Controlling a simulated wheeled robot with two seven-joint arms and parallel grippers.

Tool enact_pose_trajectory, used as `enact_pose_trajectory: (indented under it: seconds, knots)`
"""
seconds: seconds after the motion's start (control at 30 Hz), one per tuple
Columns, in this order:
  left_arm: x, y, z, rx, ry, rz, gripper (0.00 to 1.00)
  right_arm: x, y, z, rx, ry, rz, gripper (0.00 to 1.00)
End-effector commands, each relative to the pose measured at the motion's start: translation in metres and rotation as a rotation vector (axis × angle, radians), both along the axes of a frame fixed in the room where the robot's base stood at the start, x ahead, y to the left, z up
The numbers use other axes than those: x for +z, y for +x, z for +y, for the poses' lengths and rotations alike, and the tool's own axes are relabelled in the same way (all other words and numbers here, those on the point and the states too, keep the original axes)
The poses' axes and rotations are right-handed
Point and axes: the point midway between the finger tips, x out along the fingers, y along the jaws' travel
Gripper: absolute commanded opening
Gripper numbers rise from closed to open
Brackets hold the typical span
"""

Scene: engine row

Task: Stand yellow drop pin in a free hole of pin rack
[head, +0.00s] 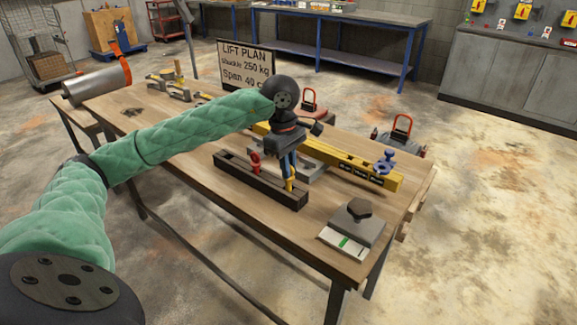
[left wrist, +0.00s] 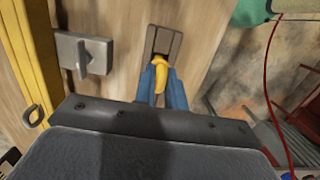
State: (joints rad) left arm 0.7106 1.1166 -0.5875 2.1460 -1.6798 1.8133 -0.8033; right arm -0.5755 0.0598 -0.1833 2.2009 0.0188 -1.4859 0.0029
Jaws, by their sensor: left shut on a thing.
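The pin rack (head: 235,178) is a long dark bar on the wooden table, with a red pin (head: 255,162) standing in it left of its middle. My left gripper (head: 288,173) points down over the rack's right part, its blue fingers shut on the yellow drop pin (head: 290,184). In the left wrist view the yellow drop pin (left wrist: 161,80) sits between the blue fingers (left wrist: 161,88), with the end of the rack (left wrist: 163,40) just beyond it. The pin's lower tip is hard to make out, so I cannot tell whether it is in a hole. My right gripper is not in view.
A yellow beam (head: 355,168) lies behind the rack, with a blue hook-like part (head: 384,160) at its right. A grey block with a dark knob (head: 358,211) stands at the front right. A lift plan sign (head: 246,65) stands behind. The table's left front is clear.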

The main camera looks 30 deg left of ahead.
Motion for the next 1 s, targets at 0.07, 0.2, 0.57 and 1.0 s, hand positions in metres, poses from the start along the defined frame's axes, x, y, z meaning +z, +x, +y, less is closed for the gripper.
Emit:
enact_pose_trajectory:
  seconds: [0.07, 0.2, 0.57, 1.0]
  knots:
    - [-0.0024, 0.0001, 0.0001, 0.0, 0.0, 0.0, 0.0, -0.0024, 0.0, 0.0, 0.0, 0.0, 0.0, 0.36]
    - [-0.0052, 0.0001, 0.0001, 0.0, 0.0, 0.0, 0.0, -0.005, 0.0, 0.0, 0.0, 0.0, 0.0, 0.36]
    - [-0.0089, 0.0, 0.0, 0.0, 0.0, 0.0, 0.32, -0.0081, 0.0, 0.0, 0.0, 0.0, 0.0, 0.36]
    - [-0.0093, 0.0, 0.0, 0.0, 0.0, 0.0, 0.38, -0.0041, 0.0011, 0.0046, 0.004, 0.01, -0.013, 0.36]
